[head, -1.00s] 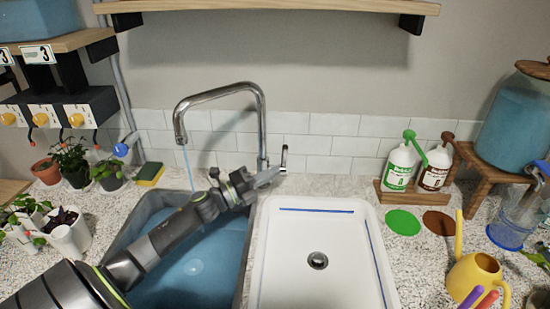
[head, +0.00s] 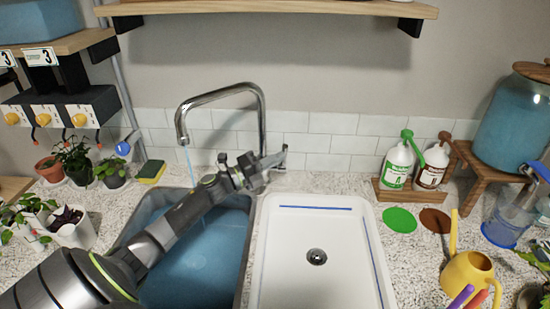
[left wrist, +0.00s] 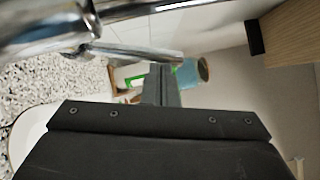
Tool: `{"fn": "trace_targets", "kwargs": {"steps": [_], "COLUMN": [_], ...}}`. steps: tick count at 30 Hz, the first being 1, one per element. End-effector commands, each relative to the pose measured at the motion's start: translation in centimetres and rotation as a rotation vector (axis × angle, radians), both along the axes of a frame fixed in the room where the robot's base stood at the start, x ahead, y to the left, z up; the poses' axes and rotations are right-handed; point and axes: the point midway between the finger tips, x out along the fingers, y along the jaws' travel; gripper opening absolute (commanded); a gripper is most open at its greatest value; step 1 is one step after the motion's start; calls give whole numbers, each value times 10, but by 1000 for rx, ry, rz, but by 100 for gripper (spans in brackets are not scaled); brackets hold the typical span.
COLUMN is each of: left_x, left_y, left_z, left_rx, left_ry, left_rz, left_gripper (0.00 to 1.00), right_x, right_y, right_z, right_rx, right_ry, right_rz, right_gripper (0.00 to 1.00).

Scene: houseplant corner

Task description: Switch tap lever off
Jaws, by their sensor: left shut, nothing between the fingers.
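The chrome tap (head: 262,125) stands behind the two basins. A thin blue stream of water (head: 189,166) falls from its spout over the left basin. The short tap lever (head: 284,157) is at the right of the tap's base. My left gripper (head: 272,160) is shut and empty, with its fingertips right by the lever; I cannot tell whether they touch it. In the left wrist view the shut fingers (left wrist: 161,86) point forward, with the chrome lever (left wrist: 135,52) just beyond and above them. My right gripper is not in view.
The left basin (head: 238,205) holds blue water under my left arm. The white right basin (head: 335,205) is empty. Soap bottles (head: 398,165) stand on a wooden stand at right, and a yellow watering can (head: 470,275) is nearer. Potted plants (head: 75,160) stand at left.

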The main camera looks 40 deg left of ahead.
Motion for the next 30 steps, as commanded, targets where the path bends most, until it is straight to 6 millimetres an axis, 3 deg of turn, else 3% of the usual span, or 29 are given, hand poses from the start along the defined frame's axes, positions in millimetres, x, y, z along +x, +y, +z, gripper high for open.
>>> {"fn": "trace_targets", "kwargs": {"steps": [3, 15, 30], "left_x": [4, 17, 27], "left_y": [2, 10, 16], "left_z": [11, 18, 18], "left_rx": [-26, -112, -121], "left_ry": [42, 180, 196], "left_rz": [1, 1, 0], "left_gripper": [0, 0, 0], "right_x": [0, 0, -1], "right_y": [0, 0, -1], "right_z": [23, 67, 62], "right_rx": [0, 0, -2], "right_ry": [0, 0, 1], "right_rz": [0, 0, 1], "right_gripper": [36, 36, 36]}}
